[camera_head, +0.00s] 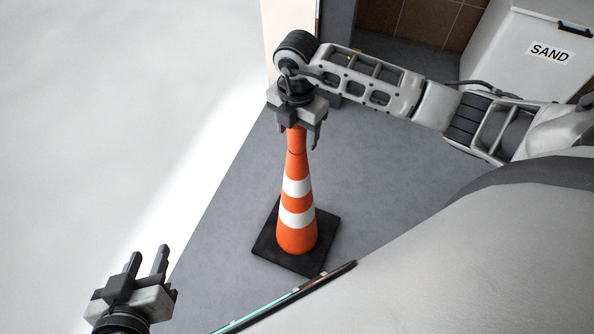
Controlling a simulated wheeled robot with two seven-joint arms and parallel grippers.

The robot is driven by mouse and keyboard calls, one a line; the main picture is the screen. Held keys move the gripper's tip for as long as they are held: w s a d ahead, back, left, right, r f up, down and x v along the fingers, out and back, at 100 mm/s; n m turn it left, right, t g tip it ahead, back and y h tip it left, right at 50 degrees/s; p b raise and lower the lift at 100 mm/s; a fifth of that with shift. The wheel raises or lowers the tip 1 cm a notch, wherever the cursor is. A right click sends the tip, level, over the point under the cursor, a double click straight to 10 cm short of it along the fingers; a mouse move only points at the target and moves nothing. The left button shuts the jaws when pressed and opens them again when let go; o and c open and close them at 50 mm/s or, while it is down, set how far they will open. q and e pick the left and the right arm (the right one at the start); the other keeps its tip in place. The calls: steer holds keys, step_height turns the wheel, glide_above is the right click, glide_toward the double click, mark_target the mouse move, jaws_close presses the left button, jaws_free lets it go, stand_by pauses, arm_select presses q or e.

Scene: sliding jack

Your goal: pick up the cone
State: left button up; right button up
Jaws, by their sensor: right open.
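An orange cone (297,217) with white bands stands upright on its black square base on the grey floor in the head view. My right gripper (302,134) is over the top of the cone, its fingers pointing down. It is open, with the cone's tip at or between the fingers; the gripper hides the very top, and I cannot tell whether they touch. My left gripper (149,258) is at the lower left, away from the cone. Its two fingers are spread apart, with nothing between them.
A white bin labelled SAND (527,60) stands at the upper right near a brown tiled wall (425,22). A pale post (285,20) stands behind my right gripper. Grey floor (375,165) is clear right of the cone; a bright white area (90,120) lies left.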

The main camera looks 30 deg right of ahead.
jaws_close()
steer(key=shift+w+r, duration=0.1)
steer(key=shift+w, duration=0.05)
steer(key=shift+r, duration=0.1)
